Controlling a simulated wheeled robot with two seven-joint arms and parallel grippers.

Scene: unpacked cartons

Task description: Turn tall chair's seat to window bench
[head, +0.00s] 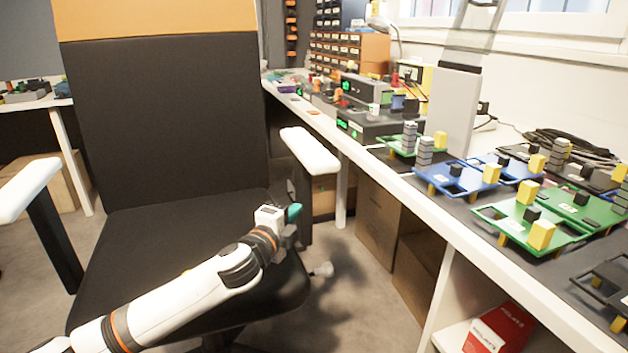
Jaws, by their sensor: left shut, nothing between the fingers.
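The tall chair (172,115) has a black back with an orange top and white armrests. Its seat (130,262) is black, with the backrest on the far side, so the seat's open front faces me. The window bench (400,185) runs along the right under the window, close to the chair's right armrest (309,150). My left gripper (292,212) is shut and empty, over the right part of the seat and below that armrest. I cannot tell whether it touches the chair. My right gripper is not in view.
Green and blue circuit boards (525,215) and instruments (365,122) cover the bench. Cardboard boxes (378,225) and a red carton (500,330) sit beneath it. Another table (35,103) stands at the left. Some bare floor (345,300) shows between chair and bench.

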